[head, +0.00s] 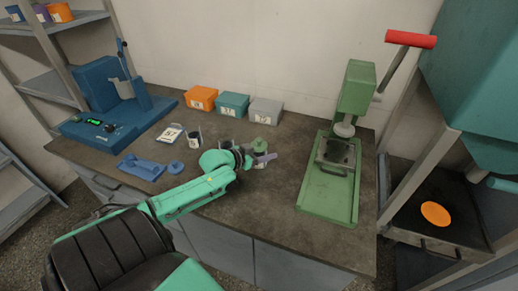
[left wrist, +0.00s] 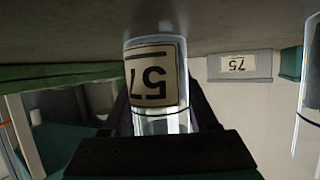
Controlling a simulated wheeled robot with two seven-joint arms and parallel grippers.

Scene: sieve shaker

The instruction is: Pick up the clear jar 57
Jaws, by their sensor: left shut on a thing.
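The clear jar (left wrist: 160,122) fills the middle of the left wrist view, which is upside down. It carries a pale label reading 57. My left gripper (head: 262,158) is shut on the jar, with a dark finger on each side of it. In the head view the gripper is over the middle of the bench and mostly hides the jar. A green round top (head: 260,144) shows just behind the gripper; I cannot tell whether it belongs to the jar. Whether the jar touches the bench is unclear. My right gripper is not in view.
Orange (head: 201,98), teal (head: 232,104) and grey (head: 265,111) boxes stand along the wall. A green press (head: 328,190) is at right, a blue machine (head: 105,108) at left. A small labelled jar (head: 194,138) stands left of my gripper.

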